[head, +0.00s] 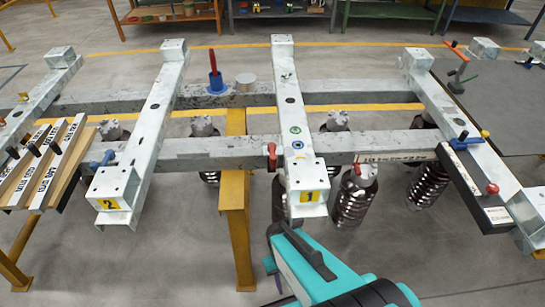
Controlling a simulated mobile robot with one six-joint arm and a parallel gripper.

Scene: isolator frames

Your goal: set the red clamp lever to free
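A small red lever (272,156) stands on the near long beam, just left of the crossbeam marked 1. A taller red handle (213,62) stands upright on a blue base on the far long beam. A smaller red part (357,165) shows on the near beam, right of the marked crossbeam. I cannot tell for sure which of these is the clamp lever, or its setting. My teal and dark gripper (278,240) is at the bottom centre, below the crossbeam end marked 1 in the picture. It appears apart from the red levers. Its fingertips are not clear, so its opening cannot be told.
Grey steel crossbeams, including the one marked 1 (292,110), lie over two long beams. Dark coil springs (355,200) stand below. A yellow post (236,215) supports the frame. A labelled board (48,165) is at left and a dark panel (505,105) at right.

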